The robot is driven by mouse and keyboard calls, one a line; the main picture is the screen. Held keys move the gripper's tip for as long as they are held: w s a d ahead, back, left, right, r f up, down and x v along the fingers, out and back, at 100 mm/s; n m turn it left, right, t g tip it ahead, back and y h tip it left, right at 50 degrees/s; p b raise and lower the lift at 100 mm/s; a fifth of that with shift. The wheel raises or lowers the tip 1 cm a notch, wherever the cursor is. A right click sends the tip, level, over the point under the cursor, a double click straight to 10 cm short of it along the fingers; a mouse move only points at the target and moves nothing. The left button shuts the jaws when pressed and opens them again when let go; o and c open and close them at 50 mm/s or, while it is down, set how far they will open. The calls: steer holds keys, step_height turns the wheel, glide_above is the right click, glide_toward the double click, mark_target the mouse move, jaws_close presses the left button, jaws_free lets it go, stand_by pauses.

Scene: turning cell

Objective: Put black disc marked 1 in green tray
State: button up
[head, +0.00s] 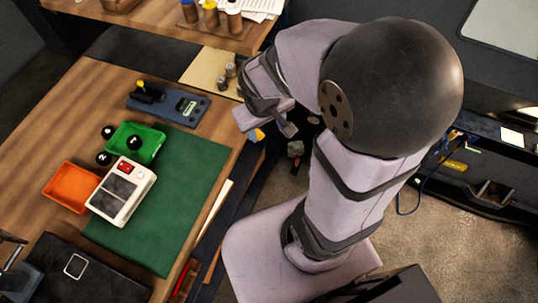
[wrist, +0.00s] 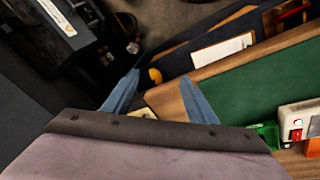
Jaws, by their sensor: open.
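The green tray (head: 154,134) sits on the wooden bench, left of centre in the head view; its edge also shows at the right of the wrist view (wrist: 268,132). Several small black round pieces are near it: one (head: 134,142) is in the tray, one (head: 108,131) is at its left edge, and one (head: 103,158) is just below that. Their markings are too small to read, so I cannot tell which is marked 1. My gripper (head: 266,128) is open and empty, off the bench's right edge and apart from the pieces; its two blue-grey fingers show spread in the wrist view (wrist: 160,97).
An orange tray (head: 62,188) and a white device with a red display (head: 122,190) stand beside the green tray. A green mat (head: 190,190) lies mostly bare. A blue-grey device (head: 170,107) is behind. A black case (head: 75,275) lies in front. An upper shelf (head: 160,32) holds jars.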

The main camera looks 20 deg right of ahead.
steer(key=s+a+m+g+y, duration=0.1)
steer(key=s+a+g, duration=0.1)
steer(key=s, duration=0.5)
steer(key=shift+s+a+f, duration=0.3)
steer(key=shift+s+f, duration=0.1)
